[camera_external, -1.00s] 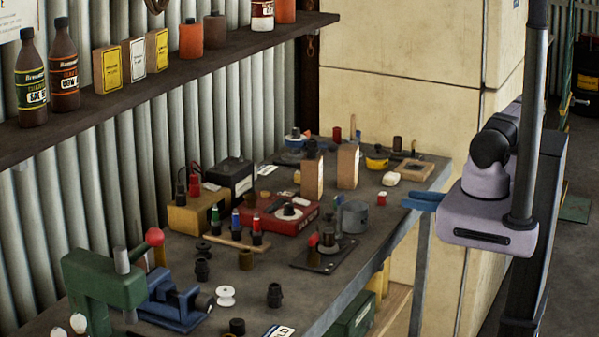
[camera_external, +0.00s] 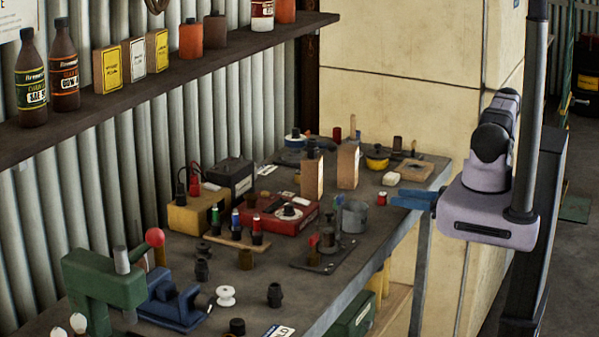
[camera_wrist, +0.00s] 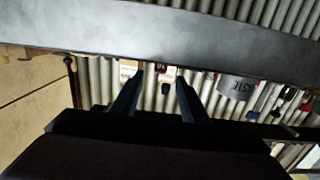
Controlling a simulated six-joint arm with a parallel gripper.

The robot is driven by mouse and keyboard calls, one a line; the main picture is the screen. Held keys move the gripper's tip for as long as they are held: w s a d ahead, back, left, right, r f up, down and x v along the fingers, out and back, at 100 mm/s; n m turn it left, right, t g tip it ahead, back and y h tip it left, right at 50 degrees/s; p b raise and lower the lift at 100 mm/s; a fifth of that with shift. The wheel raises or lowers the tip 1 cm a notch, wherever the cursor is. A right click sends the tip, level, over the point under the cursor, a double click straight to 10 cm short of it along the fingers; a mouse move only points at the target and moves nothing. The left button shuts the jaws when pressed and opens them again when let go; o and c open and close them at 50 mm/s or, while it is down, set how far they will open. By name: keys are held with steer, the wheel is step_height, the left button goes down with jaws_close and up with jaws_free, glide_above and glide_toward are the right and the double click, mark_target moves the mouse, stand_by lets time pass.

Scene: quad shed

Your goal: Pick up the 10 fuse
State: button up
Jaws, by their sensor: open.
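No "10" marking is readable, so I cannot tell for sure which thing is the 10 fuse. A small red piece (camera_external: 381,198) lies near the bench's right edge, just left of my gripper (camera_external: 398,199). In the wrist view, a small red thing (camera_wrist: 165,71) shows between my open fingers (camera_wrist: 160,80), apparently beyond their tips; it may be the same piece. Green (camera_external: 215,215), blue (camera_external: 236,218) and red (camera_external: 256,224) topped pieces stand on a wooden strip. My gripper is empty and level, pointing left at the bench edge.
A white block (camera_external: 391,179) and wooden tray (camera_external: 416,171) are behind. Tall wooden blocks (camera_external: 348,168), a red box (camera_external: 290,222) and a green vise-like tool (camera_external: 105,285) crowd the bench.

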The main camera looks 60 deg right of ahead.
mark_target(386, 194)
steer(key=shift+w+a+r+p, duration=0.1)
steer(key=shift+w+r+p, duration=0.1)
steer(key=shift+w+p, duration=0.75)
steer(key=shift+w+f, duration=0.2)
steer(key=shift+w, duration=0.95)
jaws_close()
